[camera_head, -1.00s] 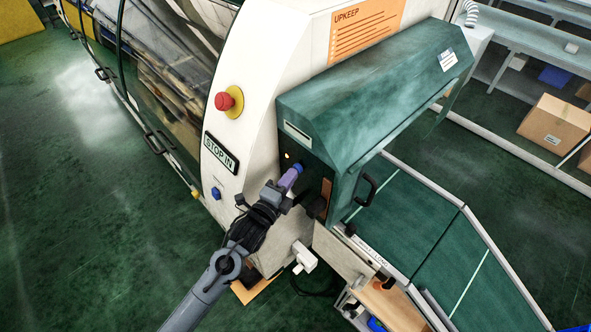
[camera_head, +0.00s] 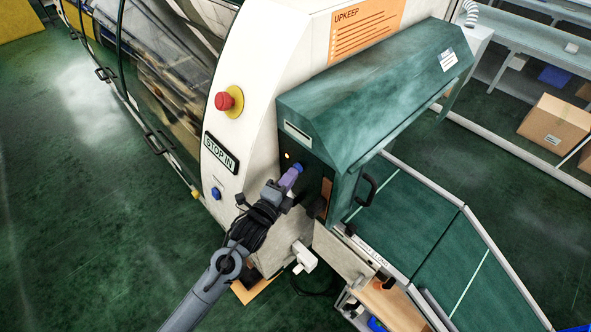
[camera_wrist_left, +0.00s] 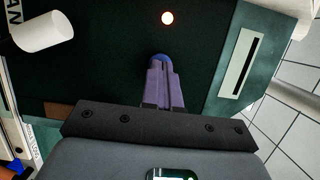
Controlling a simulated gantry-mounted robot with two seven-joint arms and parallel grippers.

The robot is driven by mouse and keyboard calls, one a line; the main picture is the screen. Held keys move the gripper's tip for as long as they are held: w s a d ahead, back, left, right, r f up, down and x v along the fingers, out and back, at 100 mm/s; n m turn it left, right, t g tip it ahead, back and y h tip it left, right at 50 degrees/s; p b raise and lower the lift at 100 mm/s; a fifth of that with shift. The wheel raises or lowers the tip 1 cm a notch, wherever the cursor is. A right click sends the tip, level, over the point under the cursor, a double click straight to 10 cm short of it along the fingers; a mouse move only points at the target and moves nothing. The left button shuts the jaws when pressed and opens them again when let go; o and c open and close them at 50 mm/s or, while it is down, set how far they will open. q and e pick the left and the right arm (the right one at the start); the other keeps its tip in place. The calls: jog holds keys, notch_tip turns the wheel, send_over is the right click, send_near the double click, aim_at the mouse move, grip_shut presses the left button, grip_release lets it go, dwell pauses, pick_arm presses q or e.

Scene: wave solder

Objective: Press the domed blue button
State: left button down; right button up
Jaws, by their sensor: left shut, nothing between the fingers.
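A blue domed button (camera_wrist_left: 158,57) shows just beyond my fingertips in the left wrist view, on a dark panel. In the head view a bit of its blue (camera_head: 299,167) shows at the tip of my left gripper (camera_head: 291,178). The purple fingers are shut with nothing between them, and they also show in the left wrist view (camera_wrist_left: 164,82). The fingertips overlap the button's lower part; I cannot tell whether they touch it or whether it is pushed in. A second small blue button (camera_head: 215,193) sits on the white panel, left of my gripper. My right gripper is out of view.
A lit lamp (camera_wrist_left: 167,18) is above the domed button. The green hood (camera_head: 375,95) and conveyor (camera_head: 425,225) lie to the right. Open floor lies left.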

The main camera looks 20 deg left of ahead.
pick_arm(q)
jog(key=shift+w+d, duration=0.1)
jog(key=shift+w, duration=0.15)
jog(key=s+a+p, duration=0.2)
jog(key=s+a, duration=0.1)
jog(key=s, duration=0.2)
jog(key=shift+s+p, duration=0.15)
jog(key=shift+p, duration=0.2)
dwell(0.3)
